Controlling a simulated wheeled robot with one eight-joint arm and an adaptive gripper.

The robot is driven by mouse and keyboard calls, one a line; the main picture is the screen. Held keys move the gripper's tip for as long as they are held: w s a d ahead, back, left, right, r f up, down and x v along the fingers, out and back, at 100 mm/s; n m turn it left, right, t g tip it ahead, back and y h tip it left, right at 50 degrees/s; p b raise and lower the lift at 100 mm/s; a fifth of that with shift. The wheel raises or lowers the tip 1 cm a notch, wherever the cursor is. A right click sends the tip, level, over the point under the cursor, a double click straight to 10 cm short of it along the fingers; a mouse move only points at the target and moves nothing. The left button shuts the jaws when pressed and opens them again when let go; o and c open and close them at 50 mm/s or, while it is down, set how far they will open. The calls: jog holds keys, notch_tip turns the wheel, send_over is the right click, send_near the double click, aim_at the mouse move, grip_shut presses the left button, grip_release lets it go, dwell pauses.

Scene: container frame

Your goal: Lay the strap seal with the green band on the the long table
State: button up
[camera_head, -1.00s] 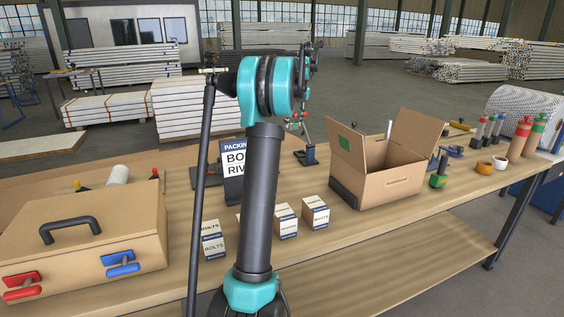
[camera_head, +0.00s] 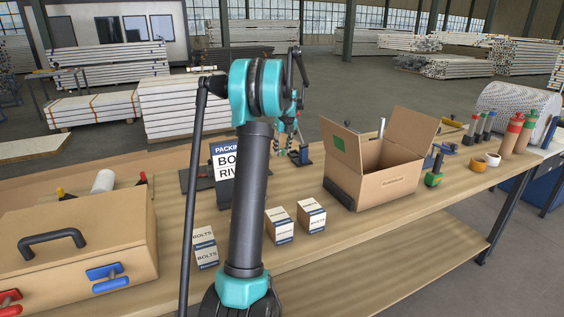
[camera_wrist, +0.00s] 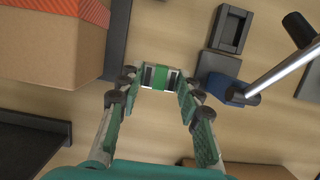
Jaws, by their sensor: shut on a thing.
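The strap seal with a green band (camera_wrist: 161,77) sits between the fingertips of my gripper (camera_wrist: 160,82) in the wrist view. It is small, with metallic and dark parts either side of the green. My gripper is closed on it. In the head view my gripper (camera_head: 286,140) is partly hidden behind my arm, over the far part of the long table (camera_head: 345,235), and the seal cannot be made out. The wrist view shows the table's wood surface (camera_wrist: 165,35) beneath; the gap under the seal is unclear.
An open cardboard box (camera_head: 388,188) stands right of my gripper. A blue-based tool (camera_head: 302,156) stands close to it; a blue part with a metal rod (camera_wrist: 225,88) shows in the wrist view. Small labelled boxes (camera_head: 280,228), a packing sign (camera_head: 226,165) and a handled case (camera_head: 75,240) occupy the table.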

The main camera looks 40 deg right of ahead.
jog(key=shift+f, duration=3.15)
jog(key=shift+f, duration=0.1)
jog(key=o, duration=1.1)
jog(key=shift+o, duration=0.2)
jog(key=v, duration=1.2)
